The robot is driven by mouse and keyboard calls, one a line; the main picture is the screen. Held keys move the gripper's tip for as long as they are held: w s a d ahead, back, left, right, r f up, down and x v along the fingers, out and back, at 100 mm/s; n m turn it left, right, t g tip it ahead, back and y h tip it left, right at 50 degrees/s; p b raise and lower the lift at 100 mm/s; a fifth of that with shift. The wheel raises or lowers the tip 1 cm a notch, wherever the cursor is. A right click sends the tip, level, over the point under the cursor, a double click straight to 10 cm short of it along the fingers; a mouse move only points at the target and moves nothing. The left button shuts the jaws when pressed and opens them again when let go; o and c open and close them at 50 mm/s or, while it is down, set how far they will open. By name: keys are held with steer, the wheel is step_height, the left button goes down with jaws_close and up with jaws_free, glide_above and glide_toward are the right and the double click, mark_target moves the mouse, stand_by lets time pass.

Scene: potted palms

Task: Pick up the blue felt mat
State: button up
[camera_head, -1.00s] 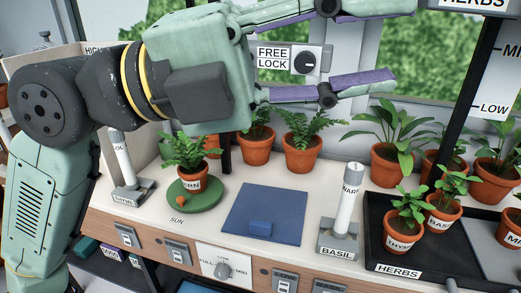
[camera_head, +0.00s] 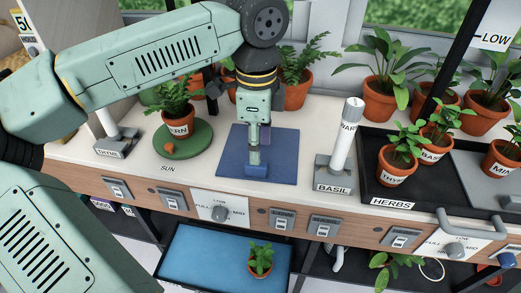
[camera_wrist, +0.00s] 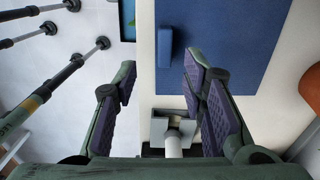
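The blue felt mat (camera_head: 286,150) lies flat on the white bench top; it also shows at the upper right of the wrist view (camera_wrist: 240,35). A small blue block-like tab (camera_head: 257,172) stands at its front edge and shows in the wrist view (camera_wrist: 165,48). My gripper (camera_head: 254,158) points down over the mat, seen edge-on, partly hiding it. In the wrist view my gripper (camera_wrist: 160,82) is open and empty, its fingers wide apart. The tab lies beyond the fingertips, between their lines. The right finger overlaps the mat's edge in the picture; contact cannot be told.
The basil post (camera_head: 340,150) stands right of the mat; its base shows between my fingers in the wrist view. A potted fern (camera_head: 176,122) on a green round mat (camera_head: 200,143) is at left. A black herb tray (camera_head: 440,195) is at right. Potted plants line the back.

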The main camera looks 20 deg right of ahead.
steer(key=shift+w+f+p, duration=0.2)
steer(key=shift+f+p, duration=0.25)
steer(key=shift+f, duration=1.05)
steer(key=shift+w+f+p, duration=0.15)
steer(key=shift+f+p, duration=0.3)
steer(key=shift+f, duration=1.05)
steer(key=shift+c, duration=0.4)
jaws_close()
